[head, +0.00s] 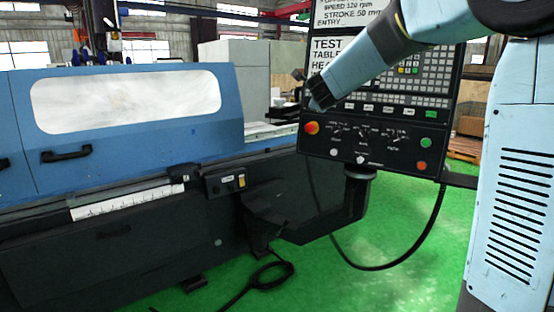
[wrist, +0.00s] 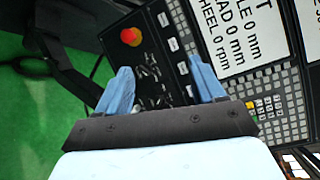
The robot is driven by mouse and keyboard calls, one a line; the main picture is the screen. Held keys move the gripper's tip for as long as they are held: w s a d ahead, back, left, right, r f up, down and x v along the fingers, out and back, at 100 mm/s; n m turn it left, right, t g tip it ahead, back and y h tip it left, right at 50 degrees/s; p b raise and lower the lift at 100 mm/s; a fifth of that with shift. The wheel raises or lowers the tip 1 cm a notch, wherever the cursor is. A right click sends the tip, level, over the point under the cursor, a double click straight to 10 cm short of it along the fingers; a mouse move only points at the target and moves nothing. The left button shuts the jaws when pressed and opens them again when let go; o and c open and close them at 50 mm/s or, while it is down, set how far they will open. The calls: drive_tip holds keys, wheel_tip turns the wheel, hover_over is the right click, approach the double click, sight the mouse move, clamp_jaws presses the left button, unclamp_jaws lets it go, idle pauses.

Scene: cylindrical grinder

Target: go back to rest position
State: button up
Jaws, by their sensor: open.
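My gripper (head: 319,92) is in front of the upper left part of the control panel (head: 390,145) in the head view. In the wrist view its two light blue fingers (wrist: 165,88) stand apart with nothing between them. Behind them the panel's row of switches and a red emergency knob (wrist: 130,37) show. The red knob also shows in the head view (head: 311,128), just below the gripper. I cannot tell exactly how far the fingertips are from the panel face.
The blue grinder (head: 130,125) with its windowed cover and dark base fills the left. A black cable (head: 400,262) loops from the panel over the green floor (head: 370,285). A black foot pedal cable (head: 270,275) lies in front of the machine. Free floor lies below the panel.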

drive_tip(key=s+r+n+g+y, duration=0.1)
drive_tip(key=s+n+y, duration=0.2)
drive_tip(key=s+n, duration=0.5)
drive_tip(key=s+d+f+n+g, duration=0.3)
drive_tip(key=s+f+n, duration=0.2)
drive_tip(key=s, duration=0.7)
drive_tip(key=s+d+f+n+g+h, duration=0.1)
drive_tip(key=s+d+f+n+g, duration=0.2)
drive_tip(key=s, duration=0.9)
drive_tip(key=s+d+f+n+g, duration=0.2)
drive_tip(key=s+f+n, duration=0.5)
drive_tip(key=s, duration=0.5)
drive_tip(key=shift+s+d+g+h, duration=0.3)
drive_tip(key=shift+d+g, duration=0.1)
drive_tip(key=shift+d, duration=0.45)
